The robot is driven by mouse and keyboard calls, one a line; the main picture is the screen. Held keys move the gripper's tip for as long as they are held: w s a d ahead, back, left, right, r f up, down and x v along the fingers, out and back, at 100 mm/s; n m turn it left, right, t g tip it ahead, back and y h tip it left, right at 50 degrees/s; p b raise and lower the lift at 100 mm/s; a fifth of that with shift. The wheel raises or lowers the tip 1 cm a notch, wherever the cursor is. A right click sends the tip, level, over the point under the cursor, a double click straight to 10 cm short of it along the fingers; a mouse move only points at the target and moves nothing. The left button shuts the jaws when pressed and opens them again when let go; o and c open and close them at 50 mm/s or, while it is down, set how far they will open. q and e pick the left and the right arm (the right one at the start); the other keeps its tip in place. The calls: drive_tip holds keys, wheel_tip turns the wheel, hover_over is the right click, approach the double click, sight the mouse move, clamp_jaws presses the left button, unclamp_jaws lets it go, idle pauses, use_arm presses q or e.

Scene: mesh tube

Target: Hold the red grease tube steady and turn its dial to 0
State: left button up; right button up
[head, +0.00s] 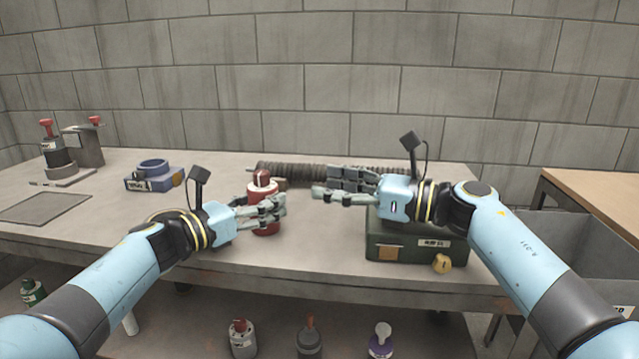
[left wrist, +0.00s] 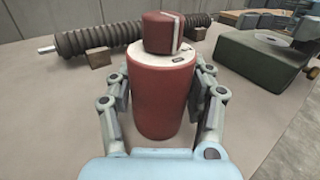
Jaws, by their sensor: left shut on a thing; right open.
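The red grease tube (head: 265,225) stands upright on the bench, left of centre in the head view. In the left wrist view its red body (left wrist: 160,95) fills the middle. A dark red dial (head: 263,178) with a pale stripe sits on its white top; it also shows in the left wrist view (left wrist: 160,32). My left gripper (head: 270,208) is shut around the tube's body, a finger on each side. My right gripper (head: 325,194) is open and empty, to the right of the tube and apart from it. The dial's number marks are too small to read.
A ribbed dark roller (head: 300,173) lies behind the tube. A dark green box (head: 415,243) with a yellow padlock (head: 442,264) stands under my right arm. A blue holder (head: 153,174) and a red-knobbed device (head: 55,150) are at left. A grey bin (head: 590,255) stands at right.

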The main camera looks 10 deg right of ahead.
use_arm(q)
drive_tip(key=o, duration=1.3)
drive_tip(key=shift+o, duration=0.2)
